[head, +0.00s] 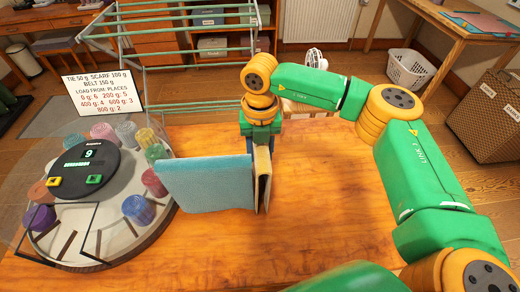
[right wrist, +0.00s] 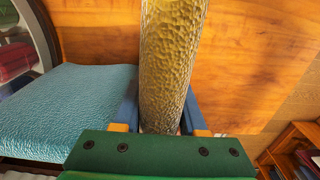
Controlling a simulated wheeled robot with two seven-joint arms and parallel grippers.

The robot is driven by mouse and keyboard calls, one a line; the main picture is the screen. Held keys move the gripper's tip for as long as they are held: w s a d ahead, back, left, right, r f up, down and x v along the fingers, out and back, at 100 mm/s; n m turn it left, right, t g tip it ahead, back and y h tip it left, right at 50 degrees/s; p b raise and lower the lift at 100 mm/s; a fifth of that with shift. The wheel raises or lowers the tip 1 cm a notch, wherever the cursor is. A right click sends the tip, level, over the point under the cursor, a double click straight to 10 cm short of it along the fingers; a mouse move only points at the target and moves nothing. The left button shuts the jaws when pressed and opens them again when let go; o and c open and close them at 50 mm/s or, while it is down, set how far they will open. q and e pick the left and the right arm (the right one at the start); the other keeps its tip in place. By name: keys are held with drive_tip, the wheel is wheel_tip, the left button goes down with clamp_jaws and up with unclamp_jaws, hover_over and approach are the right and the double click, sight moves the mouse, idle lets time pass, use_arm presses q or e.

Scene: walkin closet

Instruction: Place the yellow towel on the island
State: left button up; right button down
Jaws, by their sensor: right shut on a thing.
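The yellow towel (head: 263,178) is a narrow, tan-edged upright piece in the head view. In the right wrist view the towel (right wrist: 170,50) is a textured golden strip between the fingers. My right gripper (head: 258,148) comes down over it from behind and is shut on it; its fingers also show in the right wrist view (right wrist: 160,115). The island (head: 330,200) is the wide wooden top beneath. I cannot tell whether the towel's lower edge touches it. My left gripper is not in view.
A blue folded cloth (head: 205,184) stands close along the left side of the yellow towel. Further left is a round carousel (head: 130,240) with several coloured rolls, a black dial (head: 85,167) and a sign (head: 103,90). The island's right part is clear.

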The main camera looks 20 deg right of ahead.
drive_tip(key=shift+f, duration=0.1)
drive_tip(key=shift+c, duration=2.3)
unclamp_jaws()
wheel_tip(320, 180, up, 12)
drive_tip(key=shift+r+b, duration=0.2)
drive_tip(key=shift+b, duration=0.6)
